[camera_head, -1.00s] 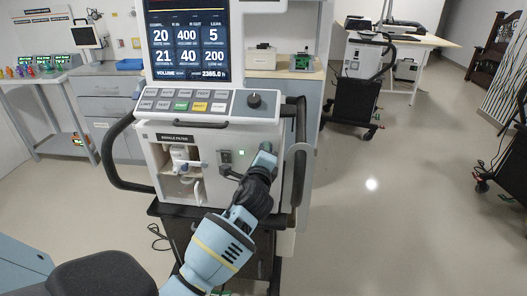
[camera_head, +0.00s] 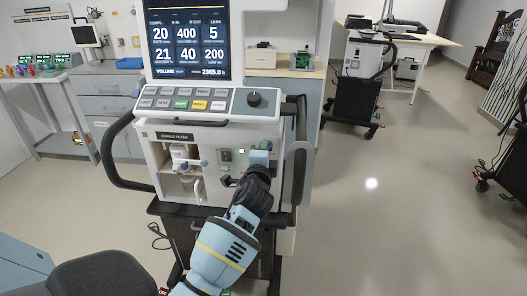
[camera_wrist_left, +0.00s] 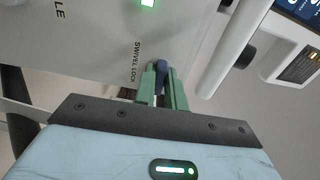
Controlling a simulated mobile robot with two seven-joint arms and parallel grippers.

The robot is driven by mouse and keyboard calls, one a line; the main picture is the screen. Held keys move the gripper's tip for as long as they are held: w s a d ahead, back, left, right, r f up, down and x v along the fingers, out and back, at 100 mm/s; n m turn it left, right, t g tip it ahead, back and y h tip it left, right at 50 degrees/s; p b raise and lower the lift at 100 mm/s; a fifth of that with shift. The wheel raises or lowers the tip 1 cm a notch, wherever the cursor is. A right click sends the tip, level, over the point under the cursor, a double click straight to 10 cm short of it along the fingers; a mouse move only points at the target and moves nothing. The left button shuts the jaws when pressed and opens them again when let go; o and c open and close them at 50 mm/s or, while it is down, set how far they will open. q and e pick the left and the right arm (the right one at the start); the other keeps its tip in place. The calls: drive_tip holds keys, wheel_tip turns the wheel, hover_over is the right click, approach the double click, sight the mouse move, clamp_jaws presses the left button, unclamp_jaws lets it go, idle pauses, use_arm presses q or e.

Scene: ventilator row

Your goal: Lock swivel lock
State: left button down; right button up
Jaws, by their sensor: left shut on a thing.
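The swivel lock is a small dark blue lever (camera_wrist_left: 161,70) on the ventilator's front panel, beside the printed words "SWIVEL LOCK" in the left wrist view. My left gripper (camera_wrist_left: 162,84) has its green fingers on both sides of the lever and is shut on it. In the head view my left gripper (camera_head: 261,153) reaches up to the right part of the ventilator front (camera_head: 228,136) and hides the lever there. My right gripper is not in view.
A small lit indicator (camera_wrist_left: 147,3) shows green above the lock in the left wrist view. An open filter bay (camera_head: 185,172) is to the left. A black side handle (camera_head: 300,150) stands close on the right.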

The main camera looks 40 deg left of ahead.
use_arm(q)
drive_tip(key=c, duration=1.5)
unclamp_jaws()
drive_tip(key=shift+o, duration=0.2)
drive_tip(key=shift+s, duration=0.1)
drive_tip(key=v, duration=0.7)
drive_tip(key=shift+s+d, duration=0.2)
drive_tip(key=shift+s, duration=0.05)
